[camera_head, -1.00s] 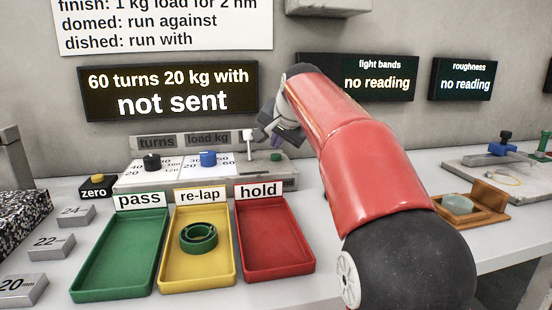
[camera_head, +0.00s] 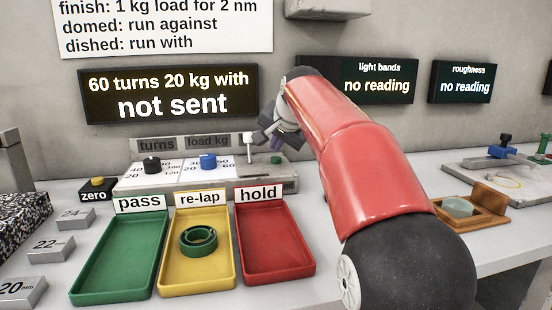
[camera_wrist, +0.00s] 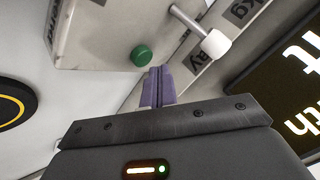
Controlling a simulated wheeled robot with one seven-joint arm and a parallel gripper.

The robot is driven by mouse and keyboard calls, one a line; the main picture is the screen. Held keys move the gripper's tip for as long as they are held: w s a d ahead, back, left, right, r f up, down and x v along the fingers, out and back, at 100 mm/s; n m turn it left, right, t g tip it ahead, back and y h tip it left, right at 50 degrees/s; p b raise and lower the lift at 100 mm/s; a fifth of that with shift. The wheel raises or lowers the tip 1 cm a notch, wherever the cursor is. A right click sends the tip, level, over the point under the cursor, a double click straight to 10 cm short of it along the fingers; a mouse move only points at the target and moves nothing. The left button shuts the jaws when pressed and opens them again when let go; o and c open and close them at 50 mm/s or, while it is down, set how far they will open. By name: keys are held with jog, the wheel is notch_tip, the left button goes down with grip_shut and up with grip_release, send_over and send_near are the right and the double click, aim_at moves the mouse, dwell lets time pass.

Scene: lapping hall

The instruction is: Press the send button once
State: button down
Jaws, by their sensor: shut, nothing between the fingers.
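The green send button (camera_wrist: 141,56) sticks out from the control box in the wrist view. My gripper (camera_wrist: 158,72) is shut and empty, with its purple fingertips just beside and below the button in that picture. A small gap shows between them there; the depth is hard to judge. The display (camera_head: 168,93) reads "60 turns 20 kg with" and "not sent".
A white-tipped lever (camera_wrist: 214,44) stands close to the button. The box also carries a black knob (camera_head: 151,165) and a blue knob (camera_head: 208,161). Green (camera_head: 80,293), yellow (camera_head: 168,288) and red (camera_head: 250,273) trays lie in front; the yellow one holds green rings (camera_head: 198,238).

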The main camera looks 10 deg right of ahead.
aim_at(277, 159)
jog(key=shift+f, duration=0.1)
dwell(0.7)
jog(key=shift+f, duration=0.3)
jog(key=shift+f+b, duration=0.6)
dwell(0.6)
jog(key=shift+r, duration=0.1)
jog(key=shift+r+p, duration=0.85)
jog(key=shift+p, duration=0.15)
jog(key=shift+r, duration=0.15)
notch_tip(277, 159, up, 5)
jog(key=p, duration=0.4)
jog(key=shift+p, duration=0.4)
